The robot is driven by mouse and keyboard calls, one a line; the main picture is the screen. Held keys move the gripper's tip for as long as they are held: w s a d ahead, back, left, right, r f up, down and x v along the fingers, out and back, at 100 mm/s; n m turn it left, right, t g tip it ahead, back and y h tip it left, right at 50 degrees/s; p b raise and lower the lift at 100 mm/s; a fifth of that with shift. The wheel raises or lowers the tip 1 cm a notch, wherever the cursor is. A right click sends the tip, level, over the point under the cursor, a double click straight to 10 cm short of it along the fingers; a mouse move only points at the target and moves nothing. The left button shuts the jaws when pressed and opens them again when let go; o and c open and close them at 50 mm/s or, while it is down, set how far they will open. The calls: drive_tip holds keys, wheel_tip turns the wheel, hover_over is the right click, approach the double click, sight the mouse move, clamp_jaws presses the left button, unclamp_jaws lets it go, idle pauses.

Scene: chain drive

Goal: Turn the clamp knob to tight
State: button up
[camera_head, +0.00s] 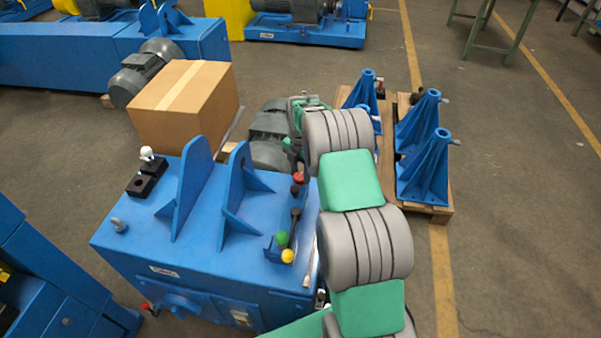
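A blue machine housing (135,240) stands in front of me with two upright blue plates on top. Its right side carries a red knob (299,177), a green knob (282,239) and a yellow knob (288,256), near a dark lever. A white knob (147,153) stands on a black block at the left. I cannot tell which knob is the clamp knob. My grey and green arm crosses the right side of the housing. My gripper (292,147) seems to be at the arm's far end, beyond the red knob, mostly hidden; its fingers are not clear.
A cardboard box (185,105) stands behind the housing, beside grey motors (145,72). Several blue brackets (425,170) stand on a wooden pallet (437,212) at the right. Another blue machine (50,275) is at the lower left.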

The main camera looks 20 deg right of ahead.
clamp_jaws()
